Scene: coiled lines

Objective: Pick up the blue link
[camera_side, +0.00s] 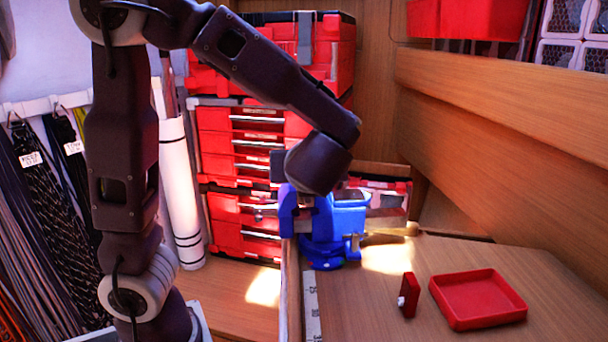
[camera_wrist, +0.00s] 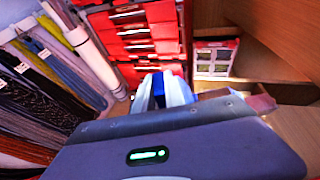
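I cannot make out a separate blue link in either view. The only large blue thing is a vise-like block (camera_side: 322,236) at the left edge of the workbench, in the middle of the side view. My gripper (camera_side: 321,196) is at the end of my arm, overlapping the top of the blue vise; its fingers are hardly distinguishable there, and I cannot tell if it touches. In the wrist view, my dark wrist housing covers the lower part, and a blue and pale shape (camera_wrist: 164,90) shows just beyond it. Whether the fingers are open or hold anything is not clear.
A shallow red tray (camera_side: 478,299) and a small upright red block (camera_side: 408,296) sit on the workbench (camera_side: 440,255) at right. Red drawers (camera_side: 242,150) stand behind. Several cords (camera_side: 62,215) hang at left. A wooden ledge (camera_side: 500,110) runs along the right.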

